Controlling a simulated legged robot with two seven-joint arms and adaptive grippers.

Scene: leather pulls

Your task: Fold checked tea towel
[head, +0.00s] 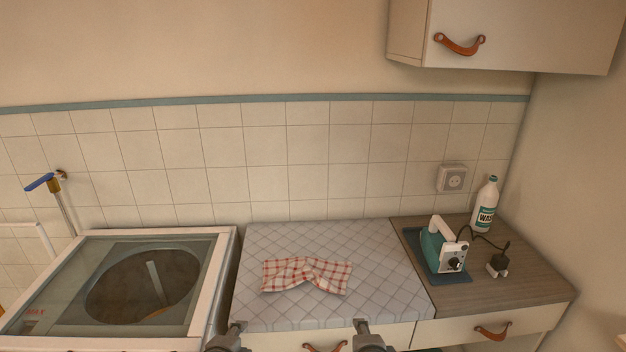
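The red-and-white checked tea towel (290,274) lies on the grey quilted pad of the middle counter. It is spread wide and shallow, with a raised wrinkle near its middle and uneven edges. I cannot tell how many layers it has. My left gripper (238,327) is at the bottom of the head view, in front of the pad's front left corner. My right gripper (362,327) is at the pad's front edge, right of the middle. Both are apart from the towel. Their fingers are too small and cut off to tell open from shut.
The quilted pad (390,285) is bare around the towel. A glass-lidded washing machine (205,300) stands to the left. On the wooden counter (530,285) at the right are a teal iron (432,250), its plug (498,264) and a white bottle (486,205). A wall cupboard (530,40) hangs above.

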